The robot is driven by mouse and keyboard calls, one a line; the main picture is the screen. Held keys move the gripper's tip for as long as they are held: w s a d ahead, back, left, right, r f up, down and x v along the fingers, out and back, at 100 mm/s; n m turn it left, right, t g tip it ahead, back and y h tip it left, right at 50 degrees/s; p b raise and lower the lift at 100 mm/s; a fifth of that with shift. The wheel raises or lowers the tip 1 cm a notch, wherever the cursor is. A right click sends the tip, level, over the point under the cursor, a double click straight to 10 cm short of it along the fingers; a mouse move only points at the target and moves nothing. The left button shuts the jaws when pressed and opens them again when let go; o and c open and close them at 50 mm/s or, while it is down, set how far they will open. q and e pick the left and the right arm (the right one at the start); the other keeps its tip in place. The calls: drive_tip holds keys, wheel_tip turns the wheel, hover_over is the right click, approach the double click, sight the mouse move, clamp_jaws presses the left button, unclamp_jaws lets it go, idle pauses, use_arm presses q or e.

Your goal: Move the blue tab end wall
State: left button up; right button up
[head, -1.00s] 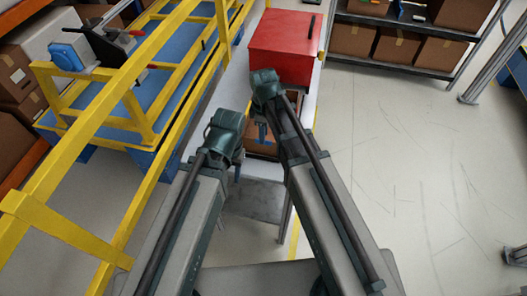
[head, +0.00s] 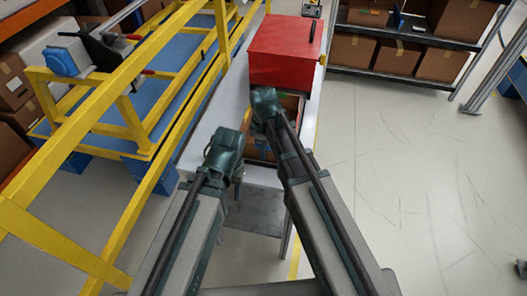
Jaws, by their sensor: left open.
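I cannot make out a blue tab end wall for certain. A brown open-topped box (head: 292,103) stands on the white bench, in front of the red box, and my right arm hides much of it. My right gripper (head: 263,143) points down over this box; its fingers are small and partly hidden, so its opening and any contents cannot be told. My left gripper (head: 238,185) is open and hangs at the near left of the brown box, by the bench's front edge.
A red box (head: 285,52) with a dark handle stands behind the brown box. A yellow frame (head: 112,93) with a blue part (head: 68,56) runs along the left. Shelves with cartons (head: 383,55) stand at the back right. The floor at right is clear.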

clamp_jaws()
idle(0.8)
